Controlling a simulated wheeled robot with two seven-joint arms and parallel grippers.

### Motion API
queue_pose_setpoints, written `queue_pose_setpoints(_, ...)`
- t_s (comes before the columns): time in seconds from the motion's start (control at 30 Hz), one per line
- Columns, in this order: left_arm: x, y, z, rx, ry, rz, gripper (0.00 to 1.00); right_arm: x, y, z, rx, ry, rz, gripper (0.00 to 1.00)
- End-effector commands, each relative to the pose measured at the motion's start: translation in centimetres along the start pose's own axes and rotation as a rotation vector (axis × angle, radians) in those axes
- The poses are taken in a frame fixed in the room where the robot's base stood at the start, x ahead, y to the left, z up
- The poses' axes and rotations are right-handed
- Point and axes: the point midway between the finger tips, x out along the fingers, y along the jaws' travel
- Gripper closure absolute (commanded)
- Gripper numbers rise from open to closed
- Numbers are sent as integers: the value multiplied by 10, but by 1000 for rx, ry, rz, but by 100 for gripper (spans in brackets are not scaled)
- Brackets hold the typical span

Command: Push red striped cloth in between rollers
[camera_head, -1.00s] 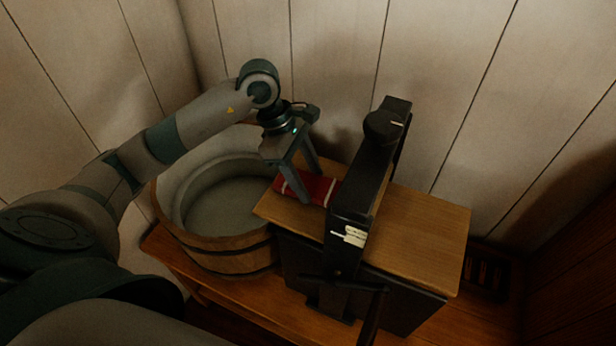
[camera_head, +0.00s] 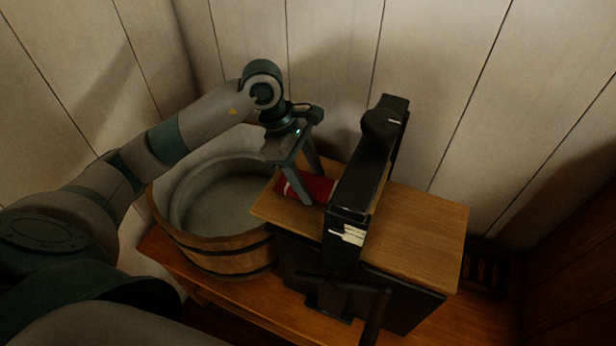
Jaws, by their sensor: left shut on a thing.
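The red striped cloth (camera_head: 319,188) lies on the wooden board at the left side of the black roller frame (camera_head: 358,190). Its right end meets the frame; whether it is between the rollers is hidden by the frame. My left gripper (camera_head: 312,192) points down over the cloth with its fingers shut on it, close to the frame. The rollers themselves are not visible from here. My right gripper is not in view.
A wooden tub (camera_head: 232,262) stands left of the board. The wooden board (camera_head: 425,238) is bare right of the frame. A dark crank handle (camera_head: 374,312) sticks out at the front. Plank walls stand close behind.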

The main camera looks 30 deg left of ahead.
Motion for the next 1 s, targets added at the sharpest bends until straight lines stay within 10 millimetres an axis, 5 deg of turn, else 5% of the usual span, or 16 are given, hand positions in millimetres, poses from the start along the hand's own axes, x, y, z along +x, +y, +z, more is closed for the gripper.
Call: queue_pose_setpoints(1.0, 8, -2, 23, 3, -8, 1, 76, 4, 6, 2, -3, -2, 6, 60)
